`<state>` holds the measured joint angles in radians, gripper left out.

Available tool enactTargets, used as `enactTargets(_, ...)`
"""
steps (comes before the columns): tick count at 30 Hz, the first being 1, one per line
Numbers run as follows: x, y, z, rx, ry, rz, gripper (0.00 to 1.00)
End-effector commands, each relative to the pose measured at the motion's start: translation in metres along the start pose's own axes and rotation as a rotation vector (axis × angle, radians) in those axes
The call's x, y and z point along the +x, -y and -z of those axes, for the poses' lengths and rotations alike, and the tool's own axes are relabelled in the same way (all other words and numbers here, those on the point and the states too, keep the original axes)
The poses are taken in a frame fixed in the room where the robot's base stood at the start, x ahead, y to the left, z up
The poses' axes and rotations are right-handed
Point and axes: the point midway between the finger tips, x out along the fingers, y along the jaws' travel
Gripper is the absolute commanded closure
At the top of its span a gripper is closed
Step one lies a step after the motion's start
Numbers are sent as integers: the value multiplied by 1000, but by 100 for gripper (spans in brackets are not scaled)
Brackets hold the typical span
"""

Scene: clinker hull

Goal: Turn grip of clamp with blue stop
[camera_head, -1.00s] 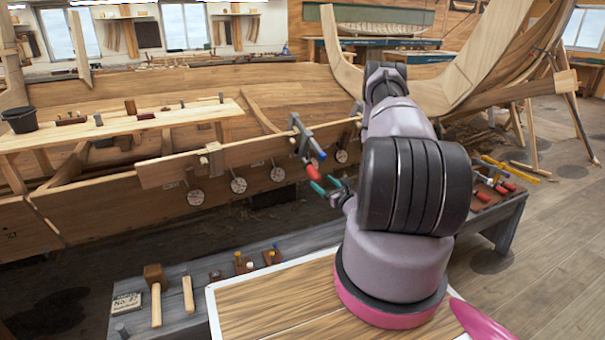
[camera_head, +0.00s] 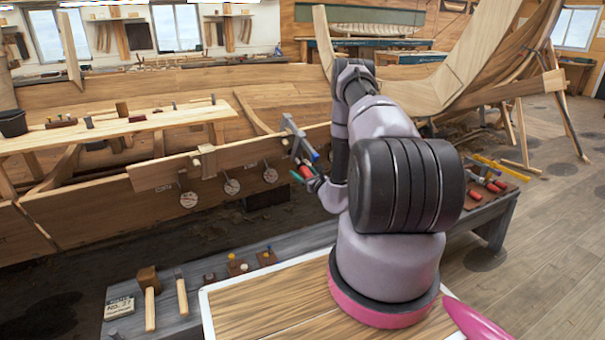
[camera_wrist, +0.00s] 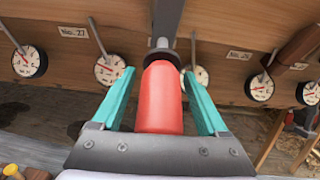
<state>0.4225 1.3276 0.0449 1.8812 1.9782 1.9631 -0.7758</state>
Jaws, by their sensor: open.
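The clamp (camera_head: 293,130) with a blue stop (camera_head: 314,157) hangs on the plank's edge, left of my arm. Its red grip (camera_head: 306,171) points down toward my gripper (camera_head: 304,178). In the wrist view the red grip (camera_wrist: 161,100) lies between the two teal fingers of my gripper (camera_wrist: 158,76). The fingers are open, with a gap on each side of the grip. The clamp's grey screw and bar (camera_wrist: 166,25) run on beyond the grip. The blue stop does not show in the wrist view.
Several round dials (camera_head: 231,186) hang along the hull plank (camera_head: 85,205). A grey bench (camera_head: 180,268) holds a mallet (camera_head: 149,290) and small blocks. Red-handled tools (camera_head: 488,182) lie on the bench to the right. Dark floor lies open below the plank.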

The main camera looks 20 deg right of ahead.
Motion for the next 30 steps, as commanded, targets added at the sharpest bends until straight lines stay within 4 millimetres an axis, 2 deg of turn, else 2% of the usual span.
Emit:
enactTargets(1, 0, 0, 0, 0, 0, 0, 24)
enactTargets(2, 0, 0, 0, 0, 0, 0, 31)
enactTargets(3, 0, 0, 0, 0, 0, 0, 46)
enactTargets(7, 0, 0, 0, 0, 0, 0, 96)
enactTargets(8, 0, 0, 0, 0, 0, 0, 100)
enactTargets(19, 0, 1, 0, -57, -1, 26, 100)
enactTargets(30, -1, 4, 0, -306, 0, 136, 100)
